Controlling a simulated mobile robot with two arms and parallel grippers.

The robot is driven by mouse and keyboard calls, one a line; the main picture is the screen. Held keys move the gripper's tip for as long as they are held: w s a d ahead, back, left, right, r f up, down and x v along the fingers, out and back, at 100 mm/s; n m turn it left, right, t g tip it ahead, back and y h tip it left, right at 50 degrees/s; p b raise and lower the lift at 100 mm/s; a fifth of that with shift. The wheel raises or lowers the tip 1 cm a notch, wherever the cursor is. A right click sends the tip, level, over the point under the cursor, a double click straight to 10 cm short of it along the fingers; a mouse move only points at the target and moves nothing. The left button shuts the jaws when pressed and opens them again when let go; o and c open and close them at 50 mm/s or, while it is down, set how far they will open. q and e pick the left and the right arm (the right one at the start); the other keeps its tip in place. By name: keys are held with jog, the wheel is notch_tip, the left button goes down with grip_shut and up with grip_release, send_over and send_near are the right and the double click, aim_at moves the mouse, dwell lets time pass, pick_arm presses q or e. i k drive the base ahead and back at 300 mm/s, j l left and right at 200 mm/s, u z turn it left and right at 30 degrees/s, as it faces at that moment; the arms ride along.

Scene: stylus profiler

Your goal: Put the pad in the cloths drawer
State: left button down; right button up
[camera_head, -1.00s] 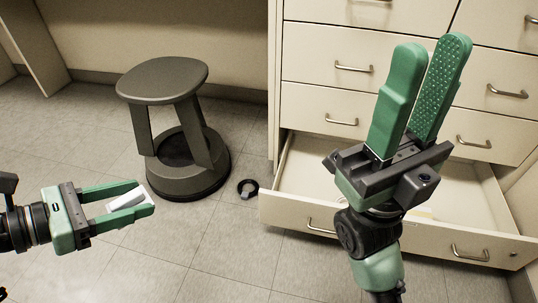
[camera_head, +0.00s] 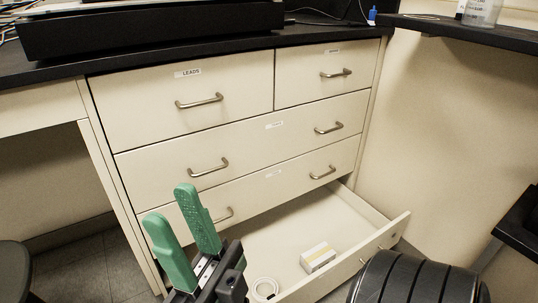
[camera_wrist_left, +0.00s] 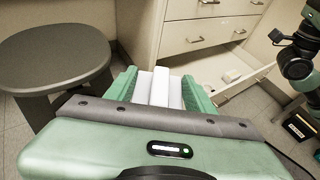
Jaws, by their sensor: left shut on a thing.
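The pad (camera_wrist_left: 160,88) is a small white block in the left wrist view. My left gripper (camera_wrist_left: 161,80) is shut on it, one green finger on each side; this gripper is outside the head view. The bottom drawer (camera_head: 300,225) of the cream cabinet stands open, and it also shows in the left wrist view (camera_wrist_left: 254,92). Its label is not readable, so I cannot tell its name. My right gripper (camera_head: 171,204) has its green fingers apart with nothing between them, in front of the open drawer's left part.
The open drawer holds a small white-and-yellow box (camera_head: 318,258) and a white ring (camera_head: 265,288); free floor remains around them. The drawers above are shut, one labelled LEADS (camera_head: 188,73). A dark stool (camera_wrist_left: 55,55) stands left of the cabinet. A side wall stands right.

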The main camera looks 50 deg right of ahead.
aim_at(288, 265)
jog(key=z, duration=2.15)
jog(key=i, duration=0.5)
